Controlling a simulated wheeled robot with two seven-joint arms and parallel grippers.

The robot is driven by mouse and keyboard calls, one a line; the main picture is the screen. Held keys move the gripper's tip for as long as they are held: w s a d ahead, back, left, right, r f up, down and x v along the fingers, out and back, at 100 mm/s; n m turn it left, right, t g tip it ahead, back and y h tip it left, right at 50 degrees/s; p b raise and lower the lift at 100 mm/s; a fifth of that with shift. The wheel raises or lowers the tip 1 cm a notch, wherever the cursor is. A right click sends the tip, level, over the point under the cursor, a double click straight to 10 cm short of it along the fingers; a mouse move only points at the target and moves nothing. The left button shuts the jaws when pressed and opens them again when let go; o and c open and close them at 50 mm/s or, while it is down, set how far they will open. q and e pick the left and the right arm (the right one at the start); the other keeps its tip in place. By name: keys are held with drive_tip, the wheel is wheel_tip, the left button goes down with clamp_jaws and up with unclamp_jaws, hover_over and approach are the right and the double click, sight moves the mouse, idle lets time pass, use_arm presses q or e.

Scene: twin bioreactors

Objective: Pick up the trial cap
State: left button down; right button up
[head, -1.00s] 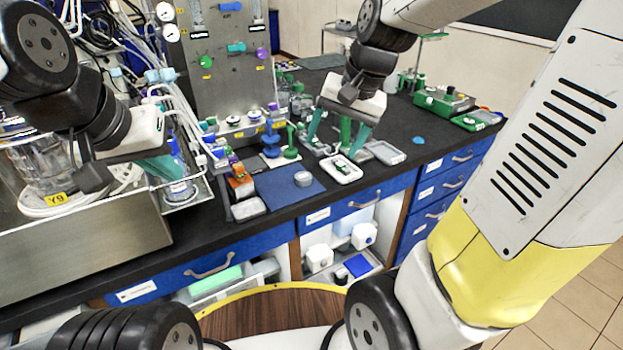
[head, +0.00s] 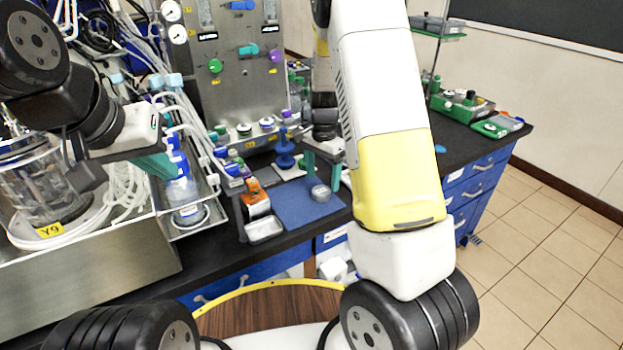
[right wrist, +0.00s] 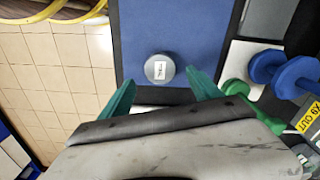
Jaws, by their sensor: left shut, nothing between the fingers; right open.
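A small grey round cap with a white label, which looks like the trial cap (head: 320,193), sits on the blue mat (head: 290,207). It also shows in the right wrist view (right wrist: 159,68), on the mat (right wrist: 185,25) there. The label's text is too small to read. My right gripper (head: 323,172) is open above the cap; in the right wrist view its teal fingers (right wrist: 160,77) are spread either side of the cap, with nothing held. My left gripper (head: 160,166) is shut and empty at the left, by the bottle tray. My right arm hides part of the bench.
A blue dumbbell-shaped piece (right wrist: 285,75) and a green one (right wrist: 240,90) stand close beside the mat. An orange-labelled box (head: 255,203) and a small tray (head: 264,230) are at its left. A steel panel with valves (head: 235,75) rises behind.

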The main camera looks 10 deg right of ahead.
sight(322, 190)
wheel_tip(322, 190, down, 4)
drive_tip(key=shift+f, duration=0.1)
drive_tip(key=c, duration=1.4)
drive_tip(key=shift+r, duration=0.2)
